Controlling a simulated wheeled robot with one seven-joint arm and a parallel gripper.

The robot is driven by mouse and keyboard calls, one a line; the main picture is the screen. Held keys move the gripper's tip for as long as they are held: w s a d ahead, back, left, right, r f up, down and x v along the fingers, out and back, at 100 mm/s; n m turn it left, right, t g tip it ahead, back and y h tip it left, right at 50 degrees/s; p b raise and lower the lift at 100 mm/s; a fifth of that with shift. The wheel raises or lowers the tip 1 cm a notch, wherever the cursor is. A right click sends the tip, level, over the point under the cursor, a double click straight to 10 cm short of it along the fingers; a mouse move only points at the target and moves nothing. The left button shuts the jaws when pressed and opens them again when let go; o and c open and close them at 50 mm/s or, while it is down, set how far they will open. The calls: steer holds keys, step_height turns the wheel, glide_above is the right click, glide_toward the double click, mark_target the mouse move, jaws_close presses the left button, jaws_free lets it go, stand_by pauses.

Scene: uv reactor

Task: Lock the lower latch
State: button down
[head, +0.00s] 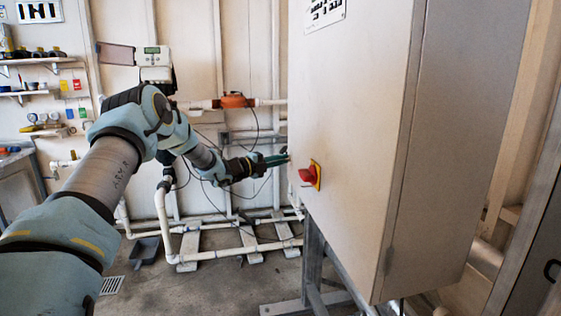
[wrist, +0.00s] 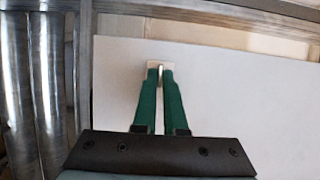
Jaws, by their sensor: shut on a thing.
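The lower latch (wrist: 153,65) is a small pale plate with a thin upright tab on the white cabinet side, seen in the wrist view. My gripper (wrist: 160,73) has two green fingers, closed in on the tab with their tips at the plate. In the head view my gripper (head: 287,156) reaches the left edge of the large beige cabinet (head: 350,110). The latch is hidden there behind the cabinet edge. The fingertips' exact contact with the tab is small and hard to make out.
A red rotary switch (head: 307,173) on a yellow plate sits on the cabinet front, just right of my gripper. White pipes (head: 215,256) run along the floor and wall behind my arm. Metal legs (head: 312,262) stand under the cabinet. Metal cylinders (wrist: 45,95) stand left of the latch.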

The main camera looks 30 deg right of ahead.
steer(key=shift+r, duration=0.1)
stand_by(0.3)
steer(key=shift+w+d+r+n+g+y+p, duration=0.15)
steer(key=shift+n+g+y+p, duration=1)
steer(key=shift+n, duration=1.1)
steer(key=shift+w+a+r+n+g+y+p, duration=0.1)
steer(key=shift+n+g+y+p, duration=0.55)
steer(key=shift+n+p, duration=1.2)
steer(key=shift+w+d+r+n+g+y+p, duration=0.15)
steer(key=shift+n+g+y+p, duration=0.75)
steer(key=shift+n, duration=1.7)
steer(key=shift+f, duration=0.1)
steer(key=c, duration=1)
jaws_free()
